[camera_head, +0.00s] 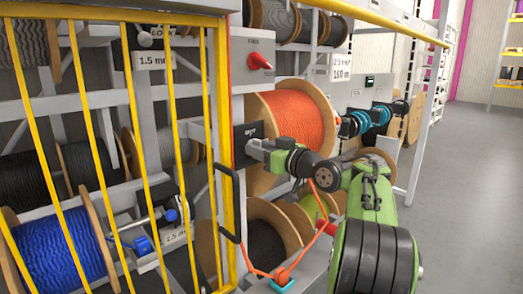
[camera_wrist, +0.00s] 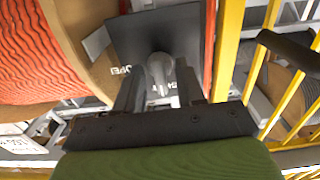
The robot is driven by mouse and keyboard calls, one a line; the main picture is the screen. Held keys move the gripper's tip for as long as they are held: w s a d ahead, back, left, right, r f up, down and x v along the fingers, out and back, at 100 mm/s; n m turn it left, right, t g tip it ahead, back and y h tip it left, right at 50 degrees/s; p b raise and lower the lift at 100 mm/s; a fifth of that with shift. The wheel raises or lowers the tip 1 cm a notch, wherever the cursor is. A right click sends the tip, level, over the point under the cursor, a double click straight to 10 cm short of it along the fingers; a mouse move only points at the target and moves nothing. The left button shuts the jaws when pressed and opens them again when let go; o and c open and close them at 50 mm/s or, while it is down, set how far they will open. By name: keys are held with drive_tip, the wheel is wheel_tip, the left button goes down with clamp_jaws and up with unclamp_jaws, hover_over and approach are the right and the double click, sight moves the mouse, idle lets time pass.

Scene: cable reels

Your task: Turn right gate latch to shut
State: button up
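The gate latch is a dark square plate (camera_head: 240,146) on the post beside the yellow gate. In the wrist view the plate (camera_wrist: 188,28) carries a grey rounded knob (camera_wrist: 161,66) and white lettering, partly covered; "OPE" shows upside down at left. My gripper (camera_head: 257,147) is at the plate, with my arm reaching in from the right. In the wrist view its two dark fingers (camera_wrist: 161,82) stand on either side of the knob, very close to it. I cannot tell whether they press on it. The knob's exact turn is hard to read.
The yellow barred gate (camera_head: 223,110) stands left of the latch, with a black handle (camera_head: 222,205). A grey box with a red knob (camera_head: 259,62) is above. An orange cable reel (camera_head: 297,118) is close behind. An orange cord (camera_head: 322,225) hangs below my arm. Open floor (camera_head: 465,185) lies at right.

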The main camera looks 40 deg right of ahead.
drive_tip(key=shift+s, duration=0.15)
drive_tip(key=s, duration=1.5)
drive_tip(key=shift+s+d, duration=0.25)
